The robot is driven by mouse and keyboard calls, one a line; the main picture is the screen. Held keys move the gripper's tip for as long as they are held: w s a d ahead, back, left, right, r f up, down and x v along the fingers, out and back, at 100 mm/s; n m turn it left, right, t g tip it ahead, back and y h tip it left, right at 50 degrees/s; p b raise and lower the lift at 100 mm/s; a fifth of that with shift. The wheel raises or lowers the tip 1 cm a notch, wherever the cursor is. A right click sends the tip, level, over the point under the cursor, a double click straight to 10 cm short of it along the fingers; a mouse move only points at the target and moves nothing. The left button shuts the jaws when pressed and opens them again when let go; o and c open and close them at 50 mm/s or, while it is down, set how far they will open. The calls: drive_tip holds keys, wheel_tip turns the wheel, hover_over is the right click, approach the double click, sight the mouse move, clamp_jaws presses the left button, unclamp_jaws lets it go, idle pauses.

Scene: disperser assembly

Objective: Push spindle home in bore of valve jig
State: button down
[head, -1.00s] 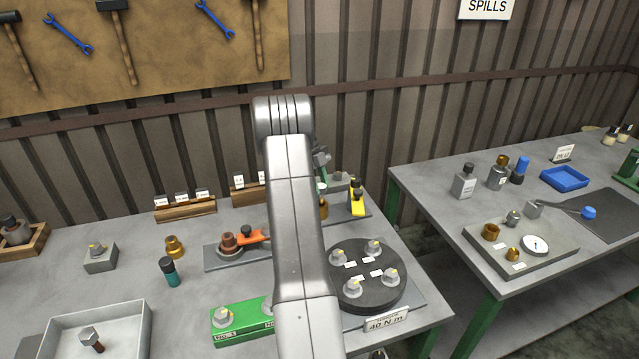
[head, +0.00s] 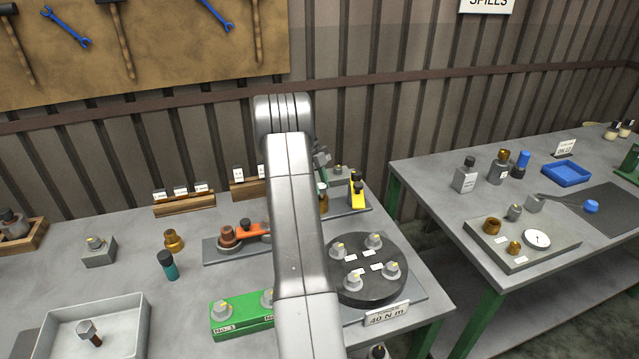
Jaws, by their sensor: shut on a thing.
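My arm runs up the middle of the head view and bends away at the top. A grey base plate (head: 217,254) left of the arm carries a reddish-brown fitting (head: 227,236) with an orange lever (head: 254,232). Right of the arm, another plate carries a yellow and black piece (head: 357,190) and a grey-green upright part (head: 321,157), partly covered. I cannot tell which of these is the valve jig.
A dark round disc (head: 362,300) with several bolts sits at the front right, by a 40 N m sign (head: 387,314). A green block (head: 240,325), a teal bottle (head: 169,266), a brass fitting (head: 173,240) and a pale tray (head: 144,318) stand left. A second bench (head: 425,180) stands right.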

drive_tip(key=shift+f+b, duration=0.45)
drive_tip(key=shift+f, duration=0.4)
drive_tip(key=c, duration=1)
unclamp_jaws()
drive_tip(key=v, duration=1.4)
drive_tip(key=x, duration=1.4)
drive_tip(key=shift+r, duration=0.25)
